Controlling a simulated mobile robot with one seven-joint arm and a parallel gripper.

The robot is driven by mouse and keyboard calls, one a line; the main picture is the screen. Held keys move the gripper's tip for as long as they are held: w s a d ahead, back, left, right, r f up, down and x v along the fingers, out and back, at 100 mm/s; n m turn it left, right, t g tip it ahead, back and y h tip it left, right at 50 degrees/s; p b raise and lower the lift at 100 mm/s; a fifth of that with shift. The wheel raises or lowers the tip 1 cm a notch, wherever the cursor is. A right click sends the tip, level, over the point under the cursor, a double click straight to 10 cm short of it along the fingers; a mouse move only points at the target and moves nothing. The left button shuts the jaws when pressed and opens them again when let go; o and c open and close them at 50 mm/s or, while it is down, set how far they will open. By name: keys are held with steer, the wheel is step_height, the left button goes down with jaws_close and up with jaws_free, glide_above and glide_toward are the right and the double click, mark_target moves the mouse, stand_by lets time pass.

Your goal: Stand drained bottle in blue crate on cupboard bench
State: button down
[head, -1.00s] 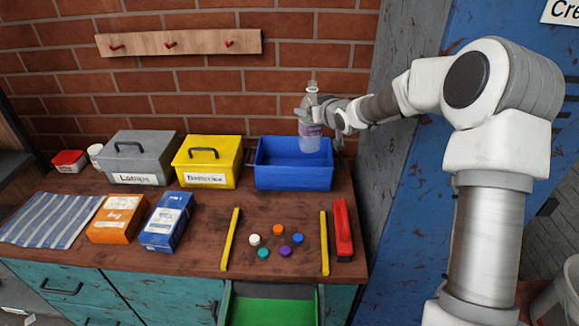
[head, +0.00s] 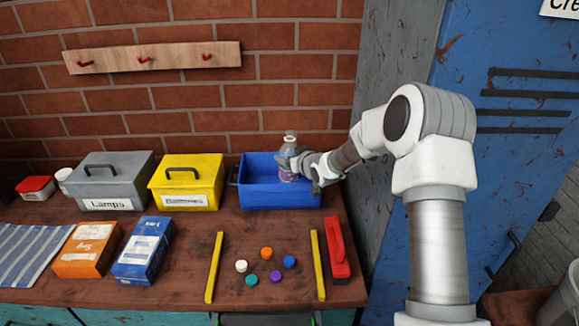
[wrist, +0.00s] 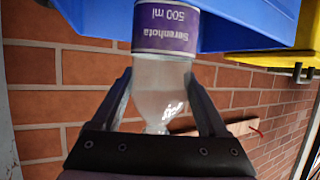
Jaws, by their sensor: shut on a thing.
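The bottle (head: 289,172) is clear with a purple label and stands upright, cap off as far as I can see. My gripper (head: 291,158) is shut on its upper part, coming from the right. In the wrist view the bottle (wrist: 163,90) appears upside down between my two fingers (wrist: 163,100), its label reading "Serenhota 500 ml". The blue crate (head: 278,197) stands on the cupboard bench (head: 180,235) against the wall. The bottle's lower part is inside the crate's opening, right of its middle. I cannot tell whether its base touches the crate floor.
A yellow box (head: 187,182) stands close left of the crate, with a grey "Lamps" box (head: 108,187) beyond. Coloured caps (head: 266,253) lie between two yellow strips (head: 215,267) in front. A blue locker (head: 480,150) bounds the right side.

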steer(key=shift+f, duration=1.6)
jaws_free()
